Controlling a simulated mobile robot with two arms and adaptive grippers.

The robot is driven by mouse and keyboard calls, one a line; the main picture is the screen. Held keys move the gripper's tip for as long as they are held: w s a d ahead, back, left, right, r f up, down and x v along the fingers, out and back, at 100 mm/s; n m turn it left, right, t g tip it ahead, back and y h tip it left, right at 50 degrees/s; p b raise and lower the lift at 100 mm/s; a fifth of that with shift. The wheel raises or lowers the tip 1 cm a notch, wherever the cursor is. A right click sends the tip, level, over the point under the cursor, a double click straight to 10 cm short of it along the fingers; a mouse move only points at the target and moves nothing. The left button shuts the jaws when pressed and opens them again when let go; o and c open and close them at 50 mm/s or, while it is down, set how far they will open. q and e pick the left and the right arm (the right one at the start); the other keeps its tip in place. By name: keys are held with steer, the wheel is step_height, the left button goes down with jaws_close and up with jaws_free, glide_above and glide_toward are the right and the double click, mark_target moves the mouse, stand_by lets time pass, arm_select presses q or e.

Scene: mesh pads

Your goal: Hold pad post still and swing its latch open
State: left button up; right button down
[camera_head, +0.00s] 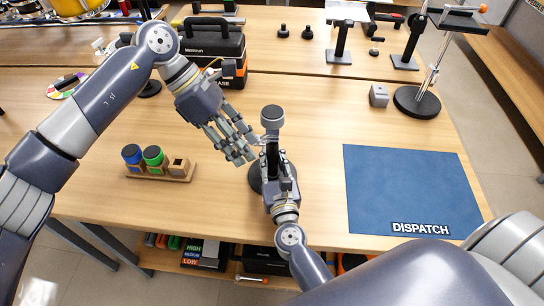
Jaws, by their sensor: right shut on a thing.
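The pad post (271,120) stands upright on the wooden table near the middle, with a grey cap and a dark round base (255,181). My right gripper (272,155) comes from below and is shut on the post, covering most of its shaft. My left gripper (241,148) is just left of the post with its fingers extended, open and empty. I cannot tell whether its fingertips touch the post. The latch cannot be made out behind the fingers.
A wooden rack (160,174) with blue-topped and green-topped pieces and an empty-looking slot is at left. A blue DISPATCH mat (405,185) lies bare at right. A black case (216,48), a small grey block (378,96) and a stand (417,103) are farther back.

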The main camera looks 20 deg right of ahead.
arm_select(q)
steer(key=w+t+y, duration=0.1)
steer(key=w+a+r+m+t+y, duration=0.1)
steer(key=y, duration=0.1)
steer(key=w+a+m+t+y, duration=0.1)
steer(key=w+t+y, duration=0.1)
steer(key=shift+a+r, duration=0.1)
steer(key=shift+r, duration=0.1)
steer(key=shift+w+a, duration=0.1)
steer(key=shift+w, duration=0.2)
steer(key=shift+f, duration=2)
